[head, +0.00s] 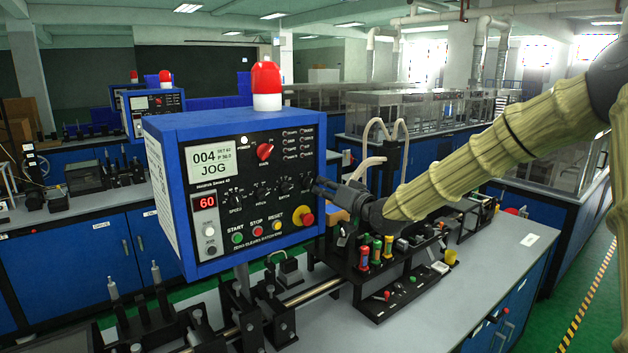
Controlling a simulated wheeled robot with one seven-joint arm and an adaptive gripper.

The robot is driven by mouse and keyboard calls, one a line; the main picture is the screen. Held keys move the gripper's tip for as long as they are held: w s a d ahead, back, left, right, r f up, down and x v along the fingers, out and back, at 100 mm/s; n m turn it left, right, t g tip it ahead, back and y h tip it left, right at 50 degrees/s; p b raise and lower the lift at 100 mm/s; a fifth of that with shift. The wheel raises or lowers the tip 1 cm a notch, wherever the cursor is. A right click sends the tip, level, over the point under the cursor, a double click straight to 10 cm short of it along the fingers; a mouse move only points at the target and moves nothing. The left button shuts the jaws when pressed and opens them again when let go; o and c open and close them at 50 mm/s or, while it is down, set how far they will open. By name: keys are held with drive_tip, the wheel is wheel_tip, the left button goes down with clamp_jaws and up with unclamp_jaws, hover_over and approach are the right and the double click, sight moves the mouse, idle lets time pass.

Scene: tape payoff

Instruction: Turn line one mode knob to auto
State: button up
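The near control panel (250,180) is a blue box with a black face and a red beacon (267,85) on top. Its display (210,160) reads "004" and "JOG". A row of small black knobs crosses the face, including the speed knob (236,198); most labels are too small to read. A red knob (264,151) sits above them. I cannot tell for sure which knob is the mode knob. My gripper (322,187) is at the panel's right edge, by the right end of the knob row, covering part of it. Its finger opening and any contact are unclear.
A red and yellow emergency stop (307,219) sits just below my gripper. A black rack (390,270) with colored handles stands on the bench below my wrist. Another blue panel (155,105) stands behind at left. The grey bench top (470,290) is clear at right.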

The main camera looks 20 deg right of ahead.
sight(311, 182)
drive_tip(key=shift+p+x, duration=1)
drive_tip(key=shift+x, duration=1.55)
drive_tip(key=shift+a, duration=0.1)
clamp_jaws()
